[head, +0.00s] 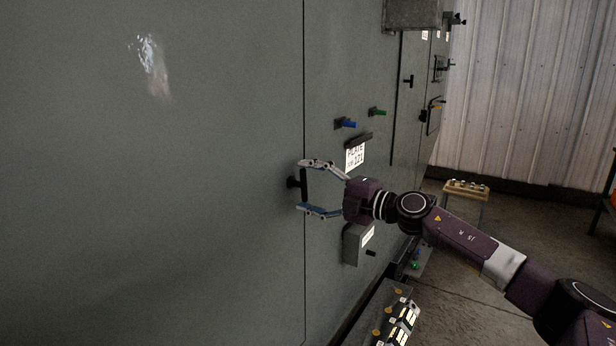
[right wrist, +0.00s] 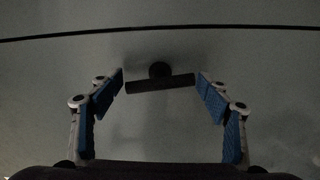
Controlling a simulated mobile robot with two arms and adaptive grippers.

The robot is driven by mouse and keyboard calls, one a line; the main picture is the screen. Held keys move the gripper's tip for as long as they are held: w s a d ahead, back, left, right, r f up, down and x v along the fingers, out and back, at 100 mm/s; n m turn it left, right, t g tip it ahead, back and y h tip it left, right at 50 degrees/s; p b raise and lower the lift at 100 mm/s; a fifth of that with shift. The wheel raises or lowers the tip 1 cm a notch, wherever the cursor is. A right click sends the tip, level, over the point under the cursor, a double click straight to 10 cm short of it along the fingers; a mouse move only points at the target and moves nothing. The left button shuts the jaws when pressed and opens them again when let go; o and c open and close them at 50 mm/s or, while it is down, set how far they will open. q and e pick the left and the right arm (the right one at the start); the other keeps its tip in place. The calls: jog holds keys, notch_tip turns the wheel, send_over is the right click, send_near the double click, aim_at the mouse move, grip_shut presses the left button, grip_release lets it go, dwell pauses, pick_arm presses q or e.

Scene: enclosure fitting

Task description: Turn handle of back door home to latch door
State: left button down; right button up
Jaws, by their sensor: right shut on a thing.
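The back door (head: 200,220) is a large flat grey panel filling the left of the head view, its edge flush along a thin vertical seam. Its handle (head: 303,184) is a black T-bar beside that seam, standing upright in the head view. In the right wrist view the handle (right wrist: 160,84) is a dark bar on a round stem, slightly tilted. My right gripper (head: 301,187) is shut on the handle, one blue-padded finger at each end of the bar. The fingers also show in the right wrist view (right wrist: 162,86). My left gripper is out of view.
Right of the seam, the cabinet carries a blue knob (head: 346,124), a green knob (head: 378,111), a white label plate (head: 355,156) and a grey box (head: 354,243). A stool (head: 466,190) stands on the floor at right.

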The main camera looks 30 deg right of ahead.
jog(key=shift+m+p, duration=0.5)
jog(key=shift+m, duration=0.1)
jog(key=o, duration=1.2)
jog(key=shift+w+a, duration=0.15)
jog(key=shift+c, duration=0.2)
